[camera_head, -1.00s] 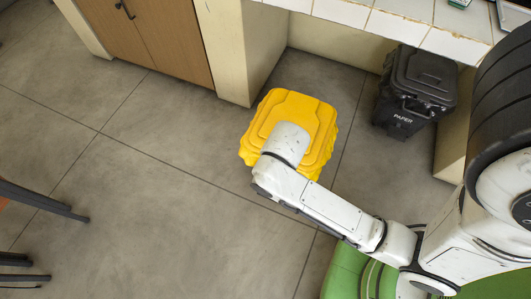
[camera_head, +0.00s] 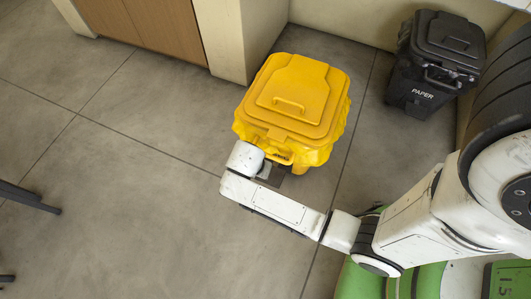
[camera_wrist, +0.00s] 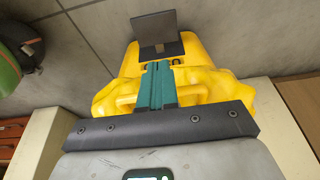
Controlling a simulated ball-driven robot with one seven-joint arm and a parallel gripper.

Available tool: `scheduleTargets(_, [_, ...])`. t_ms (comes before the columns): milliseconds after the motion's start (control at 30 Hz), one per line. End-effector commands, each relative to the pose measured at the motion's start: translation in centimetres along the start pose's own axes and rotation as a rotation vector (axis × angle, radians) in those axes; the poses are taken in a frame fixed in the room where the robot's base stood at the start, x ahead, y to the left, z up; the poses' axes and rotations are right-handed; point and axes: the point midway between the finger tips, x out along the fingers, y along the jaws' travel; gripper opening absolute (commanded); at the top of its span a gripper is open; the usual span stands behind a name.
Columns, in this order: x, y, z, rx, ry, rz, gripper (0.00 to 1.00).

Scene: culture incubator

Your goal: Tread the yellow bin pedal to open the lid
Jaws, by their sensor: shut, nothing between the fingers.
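The yellow bin (camera_head: 290,108) stands on the floor at the upper middle of the head view, its lid (camera_head: 298,88) closed. In the wrist view, its yellow body (camera_wrist: 185,78) fills the middle. The pedal (camera_wrist: 154,27), a dark plate sticking out from the bin's base, shows at the top of the wrist view. My gripper (camera_wrist: 156,68) has its teal fingers together and empty, pointing toward the pedal along the bin's front. Whether the tips touch the pedal I cannot tell. In the head view my arm's end is at the bin's front, and the fingers are mostly hidden.
A black bin marked PAPER (camera_head: 437,60) stands right of the yellow bin, by the wall. A cream pillar (camera_head: 225,40) and wooden cabinet doors (camera_head: 155,35) stand behind to the left. Tiled floor (camera_head: 130,180) is clear at left; dark legs (camera_head: 30,197) show at the far left.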

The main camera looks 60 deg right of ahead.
Motion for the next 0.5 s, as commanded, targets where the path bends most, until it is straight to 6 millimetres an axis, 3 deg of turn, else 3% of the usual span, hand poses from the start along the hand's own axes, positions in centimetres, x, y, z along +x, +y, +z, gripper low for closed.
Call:
scheduleTargets(267, [0.1,0.0,0.0,-0.002,-0.001,0.001,0.00])
scheduleTargets(500, [3.2,0.1,0.1,-0.002,-0.001,0.004,0.00])
